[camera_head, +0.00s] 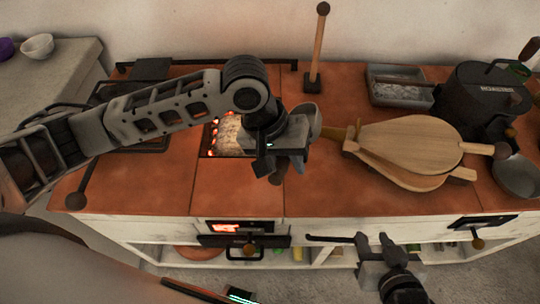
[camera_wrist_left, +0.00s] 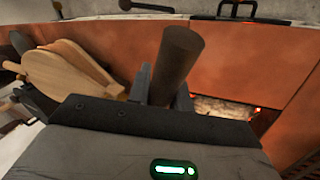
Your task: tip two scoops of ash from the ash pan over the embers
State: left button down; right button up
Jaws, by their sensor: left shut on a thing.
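The ash pan (camera_head: 372,97) is a dark metal tray of grey ash at the back right. The embers (camera_head: 228,134) glow orange around pale lumps in a square opening in the red-tiled hearth top. They also show in the left wrist view (camera_wrist_left: 225,108). My left gripper (camera_head: 280,150) is shut on a dark brown handle (camera_wrist_left: 178,65), just right of the embers and above the hearth top. A grey rounded part (camera_head: 314,121), apparently the scoop's bowl, shows beside it; its contents are hidden. My right gripper (camera_head: 375,243) appears open and empty in front of the counter.
Wooden bellows (camera_head: 410,145) lie right of my left gripper. A black roaster (camera_head: 485,95) and a grey pan (camera_head: 517,176) stand at the right. An upright wooden-handled tool (camera_head: 318,50) stands at the back. Red tiles in front of the embers are clear.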

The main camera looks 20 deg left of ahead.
pick_arm(q)
jog(key=shift+a+r+y, duration=0.25)
jog(key=shift+y, duration=0.45)
jog(key=w+a+r+n+g+y, duration=0.1)
jog(key=w+a+n+y, duration=0.1)
jog(key=a+y, duration=0.3)
jog(key=a+n, duration=0.1)
jog(key=a, duration=0.3)
jog(key=shift+a+r+n, duration=0.3)
jog(key=shift+a, duration=0.05)
